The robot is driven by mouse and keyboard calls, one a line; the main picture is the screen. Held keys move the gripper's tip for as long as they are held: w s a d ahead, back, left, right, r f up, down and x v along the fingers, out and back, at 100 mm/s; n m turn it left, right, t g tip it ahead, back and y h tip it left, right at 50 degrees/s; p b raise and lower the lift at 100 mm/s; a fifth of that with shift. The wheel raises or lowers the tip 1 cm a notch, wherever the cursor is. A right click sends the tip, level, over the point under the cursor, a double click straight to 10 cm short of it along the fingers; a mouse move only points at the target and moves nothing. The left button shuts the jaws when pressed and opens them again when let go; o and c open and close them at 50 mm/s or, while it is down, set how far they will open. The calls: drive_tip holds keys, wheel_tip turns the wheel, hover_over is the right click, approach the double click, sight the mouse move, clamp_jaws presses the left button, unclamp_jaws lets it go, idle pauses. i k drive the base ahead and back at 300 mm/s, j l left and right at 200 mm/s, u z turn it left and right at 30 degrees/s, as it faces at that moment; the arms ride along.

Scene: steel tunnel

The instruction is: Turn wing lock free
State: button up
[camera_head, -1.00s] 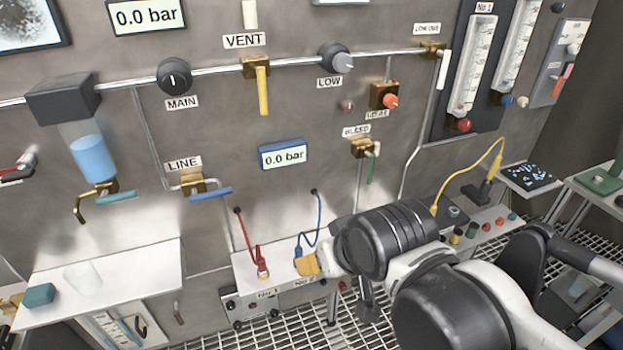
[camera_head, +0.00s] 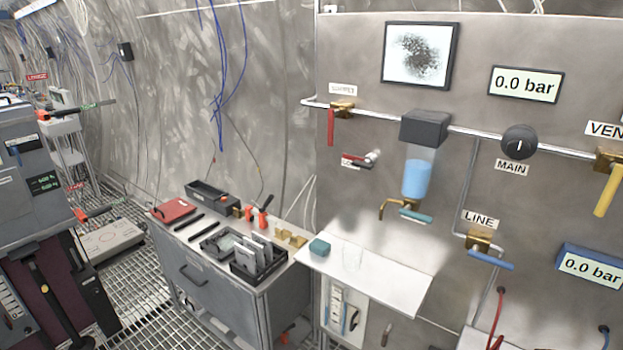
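A small lock (camera_head: 369,158) with a grey metal knob and a red part sits on the steel panel, left of the dark box with the blue-filled vessel. A white label (camera_head: 352,163) lies behind it, partly covered; I read only "LO" on it. It looks like the wing lock, but its exact turn is too small to tell. My gripper and arm are not in view.
A red-handled valve (camera_head: 331,124) is above left of the lock, and the vessel (camera_head: 418,175) hangs to its right. Below are a white shelf (camera_head: 390,285) with a teal block and a workbench (camera_head: 215,285) with trays and tools. Grating floor shows left.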

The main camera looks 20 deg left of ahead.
sight(364, 164)
drive_tip(key=u, duration=0.7)
